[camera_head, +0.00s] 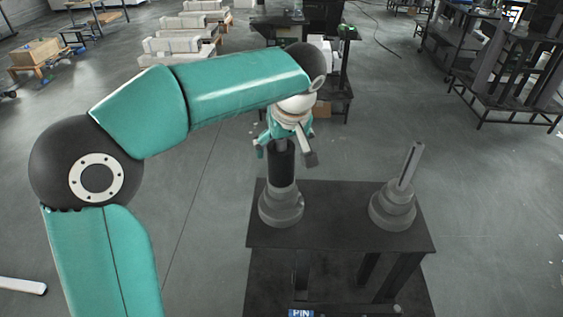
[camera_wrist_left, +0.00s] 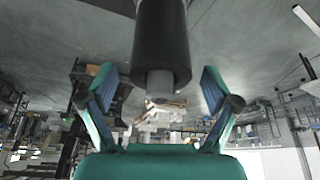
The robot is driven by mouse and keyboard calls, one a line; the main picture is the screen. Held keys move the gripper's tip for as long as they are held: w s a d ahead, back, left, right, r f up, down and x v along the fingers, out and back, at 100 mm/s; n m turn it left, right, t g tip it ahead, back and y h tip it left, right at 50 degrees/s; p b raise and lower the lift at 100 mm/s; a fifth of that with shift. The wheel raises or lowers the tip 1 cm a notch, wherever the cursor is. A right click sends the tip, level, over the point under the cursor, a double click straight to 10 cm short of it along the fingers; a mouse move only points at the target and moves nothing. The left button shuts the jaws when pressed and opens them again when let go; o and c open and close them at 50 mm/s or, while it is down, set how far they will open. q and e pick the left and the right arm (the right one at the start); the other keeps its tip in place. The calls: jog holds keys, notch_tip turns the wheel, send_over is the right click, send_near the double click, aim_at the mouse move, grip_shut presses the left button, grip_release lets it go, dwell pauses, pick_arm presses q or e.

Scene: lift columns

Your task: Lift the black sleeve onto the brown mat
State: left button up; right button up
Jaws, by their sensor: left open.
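The black sleeve (camera_head: 281,168) stands upright around the left grey post on the dark table, above a round grey base. In the left wrist view the sleeve (camera_wrist_left: 161,40) hangs in from the top, with the grey post tip (camera_wrist_left: 160,83) sticking out of it. My left gripper (camera_head: 285,155) is open at the top of this post. In the left wrist view its fingers (camera_wrist_left: 157,88) are spread either side of the post tip, with nothing gripped. I cannot make out a brown mat for certain. My right gripper is not in view.
The dark table (camera_head: 335,235) carries a second grey post (camera_head: 411,165) on a round base (camera_head: 392,207) at the right, bare of any sleeve. A cart (camera_head: 340,75) with a brown box-like item stands behind. Open floor lies around the table.

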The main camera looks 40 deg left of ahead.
pick_arm(q)
jog(key=shift+x, duration=1.9)
jog(key=c, duration=1.4)
jog(key=shift+o, duration=0.2)
jog(key=shift+r, duration=0.2)
jog(key=shift+r, duration=0.55)
notch_tip(320, 180, up, 19)
jog(key=p, duration=0.4)
